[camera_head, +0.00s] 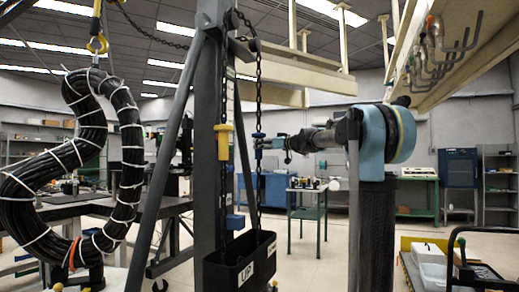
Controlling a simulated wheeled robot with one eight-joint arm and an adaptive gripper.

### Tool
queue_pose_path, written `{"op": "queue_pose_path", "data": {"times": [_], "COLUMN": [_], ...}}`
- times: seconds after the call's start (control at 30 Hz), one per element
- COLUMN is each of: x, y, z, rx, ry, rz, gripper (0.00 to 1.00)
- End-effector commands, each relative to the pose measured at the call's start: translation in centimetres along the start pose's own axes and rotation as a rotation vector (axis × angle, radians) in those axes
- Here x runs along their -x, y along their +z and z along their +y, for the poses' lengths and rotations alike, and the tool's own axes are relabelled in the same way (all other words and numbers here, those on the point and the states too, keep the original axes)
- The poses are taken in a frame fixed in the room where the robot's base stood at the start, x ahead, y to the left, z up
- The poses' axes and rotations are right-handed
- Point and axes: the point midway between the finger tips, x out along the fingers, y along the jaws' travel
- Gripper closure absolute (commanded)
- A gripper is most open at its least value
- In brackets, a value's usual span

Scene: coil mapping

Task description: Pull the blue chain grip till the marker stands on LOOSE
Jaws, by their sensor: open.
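Two dark chains hang in front of a grey post. A yellow grip (223,141) is on the left chain. A small blue grip (258,136) is on the right chain, a little higher than the yellow grip's middle. My gripper (264,143) reaches in from the right and is open, with its tips at or very near the blue grip; I cannot tell whether they touch or surround it. A thick black coil (92,130) with white ties hangs from a yellow hook (97,45) at the left. I cannot make out the marker or the word LOOSE.
A black chain box (228,272) with white labels, one reading UP, sits below the chains. Grey slanted legs flank the post. A hook rack (455,45) is at the upper right, a cart (430,262) at the lower right.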

Motion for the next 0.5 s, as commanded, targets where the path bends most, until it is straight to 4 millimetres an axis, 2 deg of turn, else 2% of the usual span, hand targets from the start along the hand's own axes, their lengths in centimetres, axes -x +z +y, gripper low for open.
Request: {"op": "queue_pose_path", "data": {"times": [0.2,0.5], "x": [-2.2,-2.7], "y": [0.0,0.0], "z": [0.0,0.0], "rx": [0.0,0.0], "ry": [-0.001,0.001], "rz": [0.0,0.0], "gripper": [0.5,0.5]}}
